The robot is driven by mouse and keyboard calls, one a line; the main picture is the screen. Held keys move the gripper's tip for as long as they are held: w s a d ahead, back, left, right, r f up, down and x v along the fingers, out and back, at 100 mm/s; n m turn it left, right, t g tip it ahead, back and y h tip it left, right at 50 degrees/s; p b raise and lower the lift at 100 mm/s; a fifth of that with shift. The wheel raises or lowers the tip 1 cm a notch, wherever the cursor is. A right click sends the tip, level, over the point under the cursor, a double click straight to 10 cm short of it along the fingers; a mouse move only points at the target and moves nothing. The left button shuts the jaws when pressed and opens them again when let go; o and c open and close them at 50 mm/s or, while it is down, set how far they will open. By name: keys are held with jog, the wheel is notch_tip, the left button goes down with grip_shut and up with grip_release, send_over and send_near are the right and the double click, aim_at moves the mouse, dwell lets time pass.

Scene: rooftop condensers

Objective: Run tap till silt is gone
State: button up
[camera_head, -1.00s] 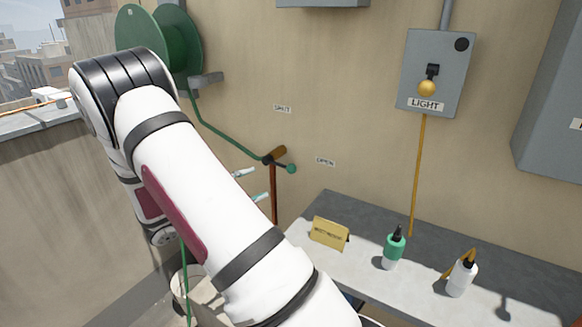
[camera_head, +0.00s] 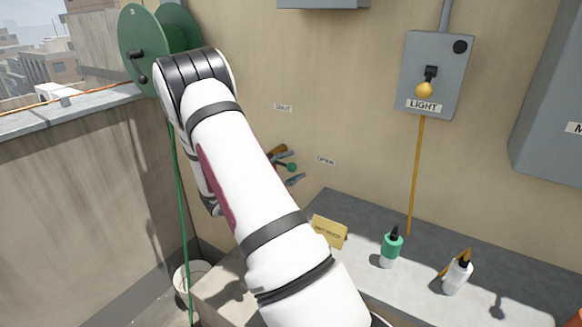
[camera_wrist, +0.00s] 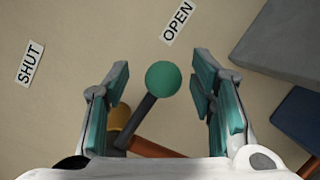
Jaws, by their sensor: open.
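The tap's lever ends in a green ball knob (camera_head: 291,167), which also shows in the wrist view (camera_wrist: 163,77). Its dark stem runs to a brass tap body (camera_wrist: 120,117) on a copper pipe (camera_wrist: 160,149), and the lever points toward the OPEN label (camera_wrist: 178,22). My gripper (camera_wrist: 160,70) is open, with one finger on each side of the knob and visible gaps. In the head view my gripper (camera_head: 290,168) is partly hidden behind my arm.
The SHUT label (camera_wrist: 30,63) is on the wall. A hose reel (camera_head: 140,50) and a light switch box (camera_head: 436,75) are on the wall.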

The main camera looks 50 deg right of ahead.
jog(key=shift+d, duration=0.1)
grip_shut()
jog(key=shift+w+r+n+h, duration=0.1)
jog(key=shift+r+n+h, duration=0.2)
jog(key=shift+r+n, duration=0.65)
jog(key=shift+f, duration=0.1)
grip_release()
jog(key=v, duration=1.2)
